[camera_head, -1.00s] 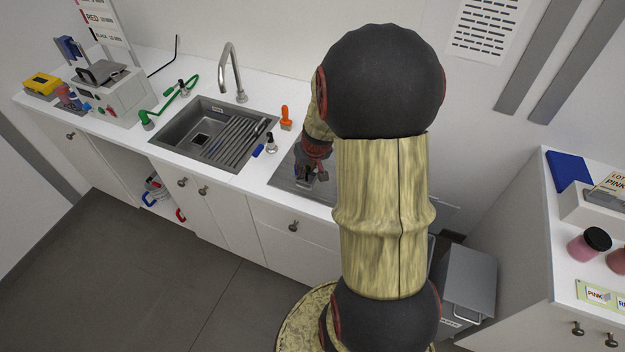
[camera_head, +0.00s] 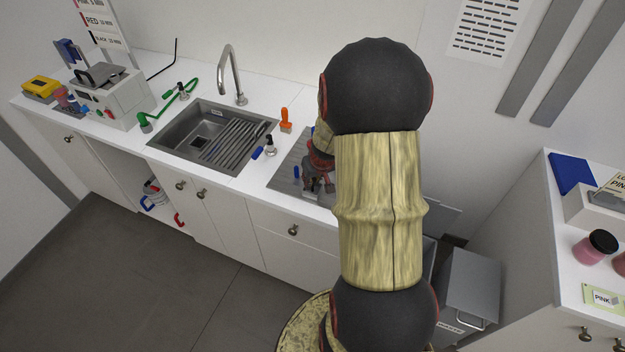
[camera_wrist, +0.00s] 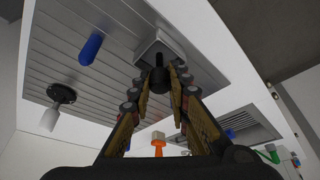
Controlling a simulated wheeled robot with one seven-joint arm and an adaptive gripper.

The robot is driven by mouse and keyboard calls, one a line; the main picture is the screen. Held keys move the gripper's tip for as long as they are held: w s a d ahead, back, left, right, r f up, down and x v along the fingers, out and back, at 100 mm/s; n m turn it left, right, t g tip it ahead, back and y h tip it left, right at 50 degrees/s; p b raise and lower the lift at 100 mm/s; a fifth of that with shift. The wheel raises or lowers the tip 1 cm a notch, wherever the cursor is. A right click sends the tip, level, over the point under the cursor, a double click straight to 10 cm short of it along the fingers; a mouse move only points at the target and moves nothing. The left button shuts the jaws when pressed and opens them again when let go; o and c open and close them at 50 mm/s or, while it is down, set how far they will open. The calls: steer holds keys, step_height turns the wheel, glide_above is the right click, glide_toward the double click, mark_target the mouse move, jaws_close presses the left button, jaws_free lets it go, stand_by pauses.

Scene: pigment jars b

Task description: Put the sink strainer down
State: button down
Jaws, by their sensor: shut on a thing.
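My gripper (camera_wrist: 160,82) is shut on the dark sink strainer (camera_wrist: 158,74), of which a black stem and a rounded knob show between the fingertips. In the wrist view the strainer is in front of a pale square-rimmed recess or dish (camera_wrist: 146,48) in the grey ridged drainboard (camera_wrist: 60,30). I cannot tell whether it touches it. In the head view my gripper (camera_head: 318,184) is over the grey drainboard (camera_head: 284,183), right of the sink (camera_head: 190,115), and my arm hides most of it. The strainer cannot be made out there.
A blue cylinder (camera_wrist: 90,48) and a black-and-white piece (camera_wrist: 56,104) are on the drainboard near my gripper. An orange item (camera_head: 286,120), a small dark-and-pale item (camera_head: 270,146) and another blue item (camera_head: 257,153) are near the sink's right edge. A tap (camera_head: 232,75) rises behind.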

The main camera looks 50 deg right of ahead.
steer(key=c, duration=1.7)
jaws_free()
